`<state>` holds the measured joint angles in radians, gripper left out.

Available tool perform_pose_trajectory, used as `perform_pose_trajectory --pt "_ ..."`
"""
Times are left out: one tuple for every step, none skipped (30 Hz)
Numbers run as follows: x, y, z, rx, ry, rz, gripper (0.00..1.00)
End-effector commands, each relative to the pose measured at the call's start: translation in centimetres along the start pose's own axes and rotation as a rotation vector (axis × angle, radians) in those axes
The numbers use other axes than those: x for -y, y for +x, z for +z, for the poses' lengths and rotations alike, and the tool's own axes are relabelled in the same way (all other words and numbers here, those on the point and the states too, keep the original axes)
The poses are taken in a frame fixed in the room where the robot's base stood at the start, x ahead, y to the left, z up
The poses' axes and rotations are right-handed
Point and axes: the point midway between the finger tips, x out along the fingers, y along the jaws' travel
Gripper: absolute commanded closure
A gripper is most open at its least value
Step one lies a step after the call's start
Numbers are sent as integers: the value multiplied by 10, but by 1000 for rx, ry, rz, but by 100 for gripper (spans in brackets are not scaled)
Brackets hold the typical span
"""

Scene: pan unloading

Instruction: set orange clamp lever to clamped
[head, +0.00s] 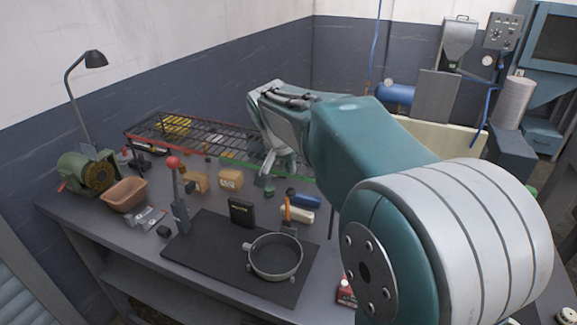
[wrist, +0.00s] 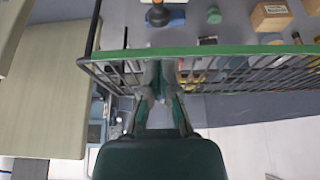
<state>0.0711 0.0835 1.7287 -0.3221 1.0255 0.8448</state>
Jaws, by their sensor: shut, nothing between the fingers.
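The orange clamp lever (head: 287,208) stands roughly upright behind the round metal ring (head: 275,256) on the dark board in the head view. It has a dark knob at its top. My gripper (head: 268,182) is shut and empty, to the left of the lever and farther back, apart from it, near the green front edge of the wire rack. In the wrist view my gripper's fingers (wrist: 162,72) are close together at the green rail. A dark knob (wrist: 158,16) at that view's top edge may be the lever's. The lever's lower part is small and hard to make out.
The wire rack (head: 219,152) has a green rail (wrist: 230,54) close to my fingers. A red-knobbed lever (head: 173,164), a black box (head: 242,211), wooden blocks (head: 230,179) and a blue object (head: 305,201) stand on the bench. The dark board (head: 205,250) is bare left of the ring.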

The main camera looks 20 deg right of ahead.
Motion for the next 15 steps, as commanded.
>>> perform_pose_trajectory --pt "0 11 0 4 0 4 100" --pt "0 17 1 4 0 3 100" --pt "0 24 1 4 0 3 100" --pt "0 30 1 3 0 2 100" --pt "0 35 1 4 0 3 100" --pt "0 42 0 3 0 2 100" --pt "-1 46 0 3 0 2 100" --pt "-1 50 0 3 0 3 100" --pt "0 55 0 2 0 2 100" --pt "0 58 0 2 -1 2 100" --pt "0 61 0 2 -1 2 100" --pt "0 64 0 1 -1 1 100" --pt "0 65 0 0 -1 0 100" --pt "0 66 0 0 -1 0 100" --pt "0 67 0 0 -1 0 100"
